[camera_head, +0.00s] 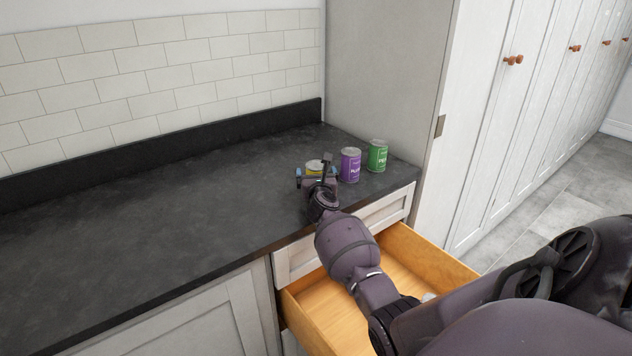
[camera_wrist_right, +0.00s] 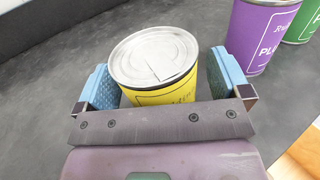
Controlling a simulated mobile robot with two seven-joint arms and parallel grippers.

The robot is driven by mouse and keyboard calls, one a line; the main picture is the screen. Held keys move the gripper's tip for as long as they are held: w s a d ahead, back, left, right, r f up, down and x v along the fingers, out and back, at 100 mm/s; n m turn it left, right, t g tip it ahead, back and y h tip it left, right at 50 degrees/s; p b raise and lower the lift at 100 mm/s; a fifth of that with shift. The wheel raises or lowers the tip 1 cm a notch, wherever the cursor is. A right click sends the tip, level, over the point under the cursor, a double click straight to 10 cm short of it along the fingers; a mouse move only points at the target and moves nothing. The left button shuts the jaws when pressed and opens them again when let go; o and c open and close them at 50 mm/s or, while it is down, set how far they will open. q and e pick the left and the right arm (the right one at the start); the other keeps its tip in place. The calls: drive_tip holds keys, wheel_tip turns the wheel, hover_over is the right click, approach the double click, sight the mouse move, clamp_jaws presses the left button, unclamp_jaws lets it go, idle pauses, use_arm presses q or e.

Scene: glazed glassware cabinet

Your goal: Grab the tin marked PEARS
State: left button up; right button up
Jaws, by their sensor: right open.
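A yellow tin (camera_head: 314,166) with a silver lid stands upright on the dark counter; its label is mostly hidden by my gripper, so I cannot read it. It also shows in the right wrist view (camera_wrist_right: 154,58). My right gripper (camera_head: 317,173) is open, with its blue-padded fingers on either side of the yellow tin. In the right wrist view a small gap shows between the tin and the right finger. My left gripper is not in view.
A purple tin (camera_head: 350,166), its label starting "PLU", stands just right of the yellow one. A green tin (camera_head: 377,156) stands beyond it. An open wooden drawer (camera_head: 412,256) sits below the counter edge under my right arm. The counter's left is clear.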

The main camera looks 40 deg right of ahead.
drive_tip(key=c, duration=1)
drive_tip(key=shift+c, duration=1)
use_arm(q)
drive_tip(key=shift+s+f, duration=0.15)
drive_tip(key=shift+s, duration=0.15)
use_arm(e)
drive_tip(key=shift+r, duration=0.1)
